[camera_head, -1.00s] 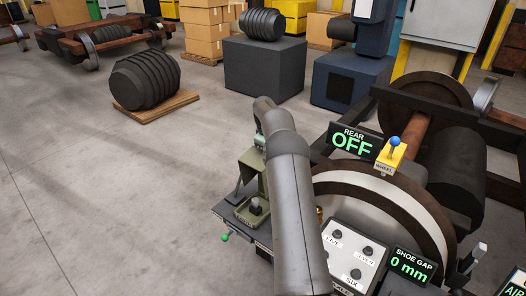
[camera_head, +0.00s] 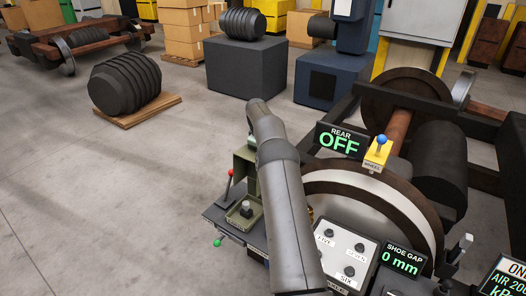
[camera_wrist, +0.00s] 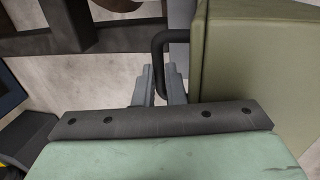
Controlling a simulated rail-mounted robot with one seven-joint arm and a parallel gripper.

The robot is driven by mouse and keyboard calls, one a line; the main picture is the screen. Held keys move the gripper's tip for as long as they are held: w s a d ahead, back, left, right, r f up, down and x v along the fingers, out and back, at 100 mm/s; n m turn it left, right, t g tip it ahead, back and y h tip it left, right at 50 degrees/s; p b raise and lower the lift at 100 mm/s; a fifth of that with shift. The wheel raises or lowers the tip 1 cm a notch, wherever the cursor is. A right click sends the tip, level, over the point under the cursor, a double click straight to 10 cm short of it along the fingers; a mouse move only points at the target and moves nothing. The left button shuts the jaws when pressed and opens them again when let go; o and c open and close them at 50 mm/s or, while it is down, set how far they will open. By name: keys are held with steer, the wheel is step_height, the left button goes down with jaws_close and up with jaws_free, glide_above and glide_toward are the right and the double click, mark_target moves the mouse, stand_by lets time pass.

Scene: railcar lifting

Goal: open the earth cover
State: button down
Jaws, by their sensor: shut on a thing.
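In the wrist view, an olive-green box-like cover (camera_wrist: 258,52) stands upright at the right, with a black bar handle (camera_wrist: 160,42) on its left side. I take it to be the earth cover. My gripper (camera_wrist: 159,86) has its two grey fingers around the handle's lower end and is shut on it. In the head view, an olive panel (camera_head: 243,162) shows beside my grey arm, above an olive base with a knob (camera_head: 245,210). My arm hides the fingers there, and how far the cover is open cannot be told.
A red-topped lever (camera_head: 230,176) stands left of the olive panel, and a green knob (camera_head: 217,243) sits below. Right of my arm are a white switch panel (camera_head: 346,257), a wheel (camera_head: 425,215) and a yellow wheel switch (camera_head: 377,154).

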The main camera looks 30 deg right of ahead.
steer(key=c, duration=1.7)
jaws_free()
steer(key=shift+s+d+f, duration=0.15)
steer(key=shift+d+f, duration=0.2)
steer(key=shift+c, duration=0.2)
steer(key=shift+o, duration=1.3)
steer(key=shift+d+f, duration=0.15)
steer(key=shift+w+r, duration=0.2)
steer(key=shift+a+r, duration=0.2)
steer(key=s+a+r+b, duration=0.1)
steer(key=a+r, duration=0.2)
steer(key=r, duration=1.3)
steer(key=shift+s+r, duration=0.2)
steer(key=shift+r, duration=0.1)
